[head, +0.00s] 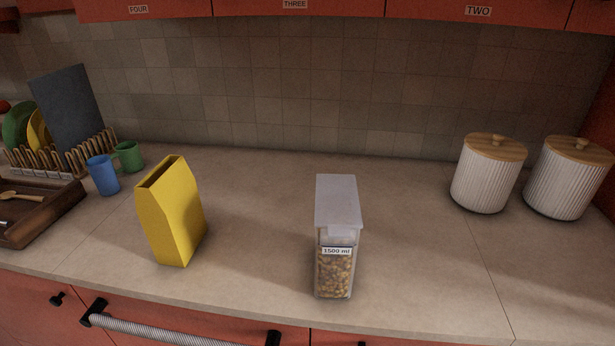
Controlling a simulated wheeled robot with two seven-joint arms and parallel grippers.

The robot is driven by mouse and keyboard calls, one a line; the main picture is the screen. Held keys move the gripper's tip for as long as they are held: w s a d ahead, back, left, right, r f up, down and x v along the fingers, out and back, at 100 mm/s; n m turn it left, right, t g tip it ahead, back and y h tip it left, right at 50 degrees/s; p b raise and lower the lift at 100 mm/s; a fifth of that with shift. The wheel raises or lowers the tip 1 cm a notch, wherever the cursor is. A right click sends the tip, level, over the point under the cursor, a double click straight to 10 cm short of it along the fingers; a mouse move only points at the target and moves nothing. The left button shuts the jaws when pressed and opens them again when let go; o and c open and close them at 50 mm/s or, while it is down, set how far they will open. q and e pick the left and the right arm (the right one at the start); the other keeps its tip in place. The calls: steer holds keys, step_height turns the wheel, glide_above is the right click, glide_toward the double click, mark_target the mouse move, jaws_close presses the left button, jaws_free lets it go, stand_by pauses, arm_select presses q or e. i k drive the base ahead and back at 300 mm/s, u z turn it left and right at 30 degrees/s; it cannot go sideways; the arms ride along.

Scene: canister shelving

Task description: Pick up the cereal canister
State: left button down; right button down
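The cereal canister (336,238) stands upright on the countertop, near its front edge and a little right of the middle of the head view. It is a clear, tall box with a pale translucent lid, a "1500 ml" label and brown-yellow cereal pieces inside. Nothing is touching it. Neither of my grippers shows in the head view.
A yellow open-topped box (174,212) stands left of the canister. Two ribbed white jars (486,178) with wooden lids stand at the right. A blue mug (103,175), green mug (129,156), dish rack (60,152) and wooden tray (62,205) are at the left. The counter (410,215) between is clear.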

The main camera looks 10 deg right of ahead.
mark_target(336, 244)
steer(key=k, duration=0.5)
steer(key=u, duration=1.55)
steer(key=i, duration=0.9)
steer(key=z, duration=2.15)
